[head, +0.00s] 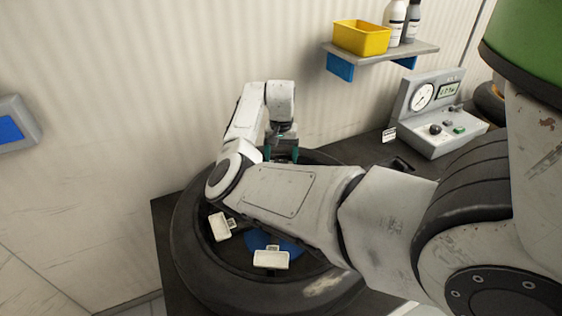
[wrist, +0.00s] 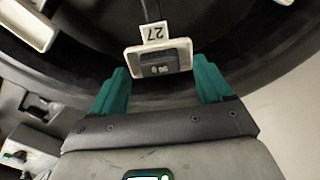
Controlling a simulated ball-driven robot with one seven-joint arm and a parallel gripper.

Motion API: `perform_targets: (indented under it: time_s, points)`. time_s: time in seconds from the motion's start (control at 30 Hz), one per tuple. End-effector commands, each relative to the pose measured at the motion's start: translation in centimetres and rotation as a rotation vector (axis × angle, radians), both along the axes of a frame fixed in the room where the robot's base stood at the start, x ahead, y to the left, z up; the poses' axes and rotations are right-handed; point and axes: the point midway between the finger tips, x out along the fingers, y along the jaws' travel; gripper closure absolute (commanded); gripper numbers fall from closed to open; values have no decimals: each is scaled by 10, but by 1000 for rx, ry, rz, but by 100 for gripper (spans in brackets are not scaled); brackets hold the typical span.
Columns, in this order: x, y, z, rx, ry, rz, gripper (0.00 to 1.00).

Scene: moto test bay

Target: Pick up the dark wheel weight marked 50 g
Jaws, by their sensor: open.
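A dark wheel weight (wrist: 159,59) sits in a small white tray (wrist: 183,66) in the wrist view. Its pale marking is upside down and too small to read surely. A white tag (wrist: 154,32) reading 27, upside down, stands at the tray's far side. My gripper (wrist: 162,82) is open, its teal fingers at either side of the tray's near edge, nothing held between them. In the head view my gripper (head: 282,152) is over the far part of the tyre, and my arm hides the weight there.
Trays with tags, one at left (head: 222,227) and one in front (head: 270,260), stand inside the large dark tyre (head: 195,278). A blue piece (head: 258,240) shows between them. A gauge box (head: 440,118) stands at right. A shelf (head: 415,49) holds a yellow bin (head: 361,38) and bottles.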

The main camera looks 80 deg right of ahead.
Motion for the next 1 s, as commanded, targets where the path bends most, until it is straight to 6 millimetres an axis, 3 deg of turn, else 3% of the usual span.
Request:
perform_targets:
  time_s: [0.33,0.9,1.0]
  points:
    - [0,0,-8,0,-1,0,22]
    - [0,0,-7,0,-1,0,77]
    - [0,0,-7,-1,-1,0,82]
